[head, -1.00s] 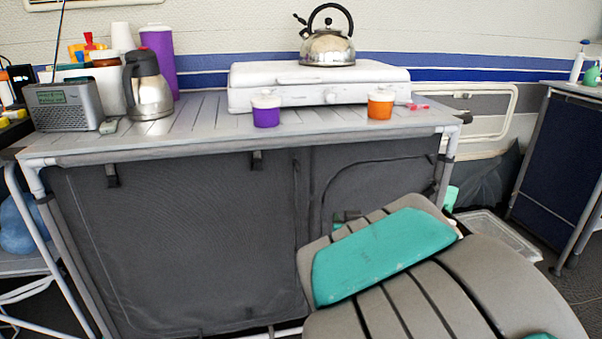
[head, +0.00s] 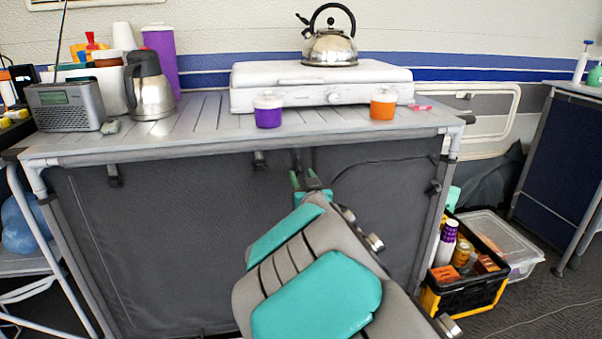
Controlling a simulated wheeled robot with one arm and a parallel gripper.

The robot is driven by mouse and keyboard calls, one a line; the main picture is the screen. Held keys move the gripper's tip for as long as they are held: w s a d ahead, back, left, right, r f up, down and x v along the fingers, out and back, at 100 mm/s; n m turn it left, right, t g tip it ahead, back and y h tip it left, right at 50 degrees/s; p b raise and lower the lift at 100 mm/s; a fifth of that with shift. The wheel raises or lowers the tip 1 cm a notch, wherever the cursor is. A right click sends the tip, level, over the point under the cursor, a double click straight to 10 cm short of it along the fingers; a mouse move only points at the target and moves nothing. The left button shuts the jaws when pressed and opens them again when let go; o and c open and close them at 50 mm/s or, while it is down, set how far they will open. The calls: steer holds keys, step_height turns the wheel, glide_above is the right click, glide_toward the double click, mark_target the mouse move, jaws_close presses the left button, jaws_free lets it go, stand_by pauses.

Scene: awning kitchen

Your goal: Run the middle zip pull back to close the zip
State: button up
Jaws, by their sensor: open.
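The grey fabric front of the kitchen stand (head: 190,235) hangs below the slatted top. A curved zip line (head: 385,162) runs over the right-hand panel, and a vertical seam shows near the middle top, partly behind my gripper. My gripper (head: 305,180) is at the upper middle of the fabric front, just under the table edge, with two green-tipped fingers apart. The middle zip pull cannot be made out; it may be hidden at the fingers. I cannot tell whether the fingers touch the fabric. My arm covers the lower middle of the front.
On top stand a white stove (head: 320,84) with a kettle (head: 330,38), a purple-bodied jar (head: 268,110), an orange-bodied jar (head: 383,103), a flask (head: 149,88) and a radio (head: 65,106). A black and yellow crate (head: 465,293) stands on the floor at right.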

steer(key=shift+x, duration=0.95)
jaws_close()
stand_by(0.8)
